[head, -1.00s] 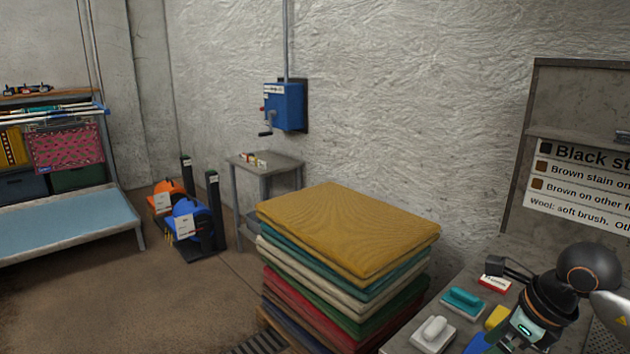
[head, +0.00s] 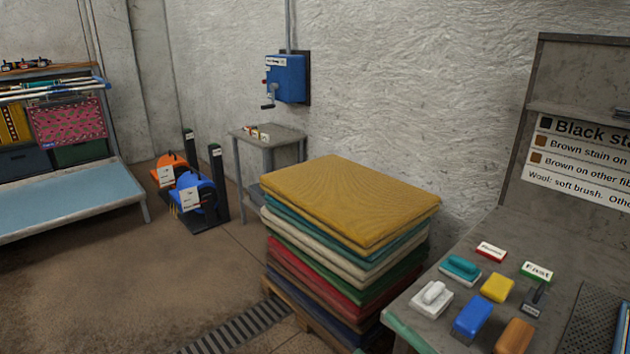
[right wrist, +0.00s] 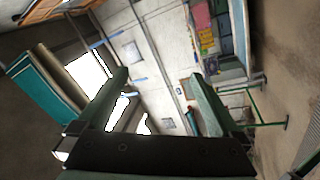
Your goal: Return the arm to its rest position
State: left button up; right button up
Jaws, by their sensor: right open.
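My right gripper (right wrist: 160,100) shows in the right wrist view with its two fingers spread apart. Nothing is visible between the fingers. In that view it faces a far wall and a shelf, which look tilted. Neither my right arm nor my left arm shows in the head view now.
The brown floor (head: 130,280) at left is mostly clear.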

jog(key=s+d+f+m+h, duration=0.2)
jog(key=f+m+h, duration=0.2)
jog(key=f+m, duration=0.2)
jog(key=s+d+f+m+h, duration=0.1)
jog(key=d+f+m+h, duration=0.25)
jog(key=f+m, duration=0.2)
jog(key=s+f+m+g+h, duration=0.3)
jog(key=s+f+m+g, duration=0.2)
jog(key=s+f, duration=0.7)
notch_tip(320, 180, down, 2)
jog(key=shift+d+f+m+g+h+p, duration=0.1)
jog(key=shift+d+m+g+h+p, duration=0.25)
jog(key=shift+m, duration=0.5)
jog(key=shift+s+a, duration=0.1)
